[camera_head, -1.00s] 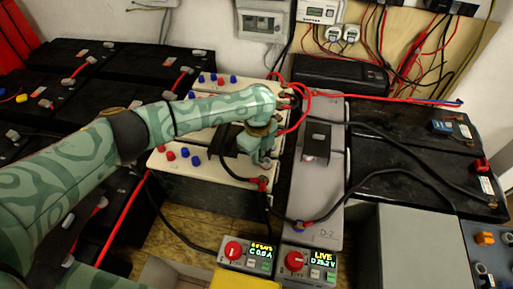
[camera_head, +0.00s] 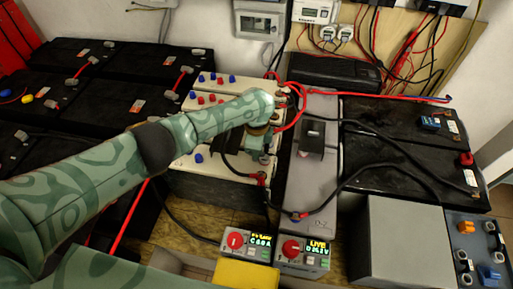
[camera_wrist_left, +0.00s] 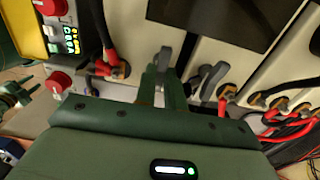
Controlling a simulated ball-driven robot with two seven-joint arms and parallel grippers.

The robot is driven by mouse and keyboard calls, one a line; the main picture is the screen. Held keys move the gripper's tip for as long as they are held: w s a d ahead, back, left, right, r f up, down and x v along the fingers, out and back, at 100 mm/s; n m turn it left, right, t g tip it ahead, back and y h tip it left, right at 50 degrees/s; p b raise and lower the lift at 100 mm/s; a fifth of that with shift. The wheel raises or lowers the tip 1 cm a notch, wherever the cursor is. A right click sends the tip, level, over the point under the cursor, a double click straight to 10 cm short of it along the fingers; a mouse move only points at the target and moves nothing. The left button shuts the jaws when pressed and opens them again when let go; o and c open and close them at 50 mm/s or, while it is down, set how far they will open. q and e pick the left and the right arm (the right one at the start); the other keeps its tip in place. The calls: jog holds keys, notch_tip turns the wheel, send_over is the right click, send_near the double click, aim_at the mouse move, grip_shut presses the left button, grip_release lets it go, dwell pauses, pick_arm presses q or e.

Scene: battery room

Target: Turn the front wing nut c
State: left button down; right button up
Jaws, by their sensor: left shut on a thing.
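My left gripper (camera_head: 262,152) is over the front end of a cream battery (camera_head: 222,168) in the head view, with its arm reaching in from the left. In the left wrist view its fingers (camera_wrist_left: 162,88) are shut on a grey wing nut (camera_wrist_left: 163,60), and they hide its lower part. A second grey wing nut (camera_wrist_left: 212,78) stands apart, to the right of it. A red-ended cable lug (camera_wrist_left: 118,69) sits on a terminal to the left. My right gripper is not seen.
Two small meters with red knobs (camera_head: 234,240) (camera_head: 291,248) stand in front, beside a yellow block (camera_head: 246,274). Black batteries (camera_head: 400,170) stand farther right.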

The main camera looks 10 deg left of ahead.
pick_arm(q)
jog(key=c, duration=1.5)
grip_release()
notch_tip(320, 180, up, 16)
jog(key=p, duration=0.8)
jog(key=shift+r, duration=0.15)
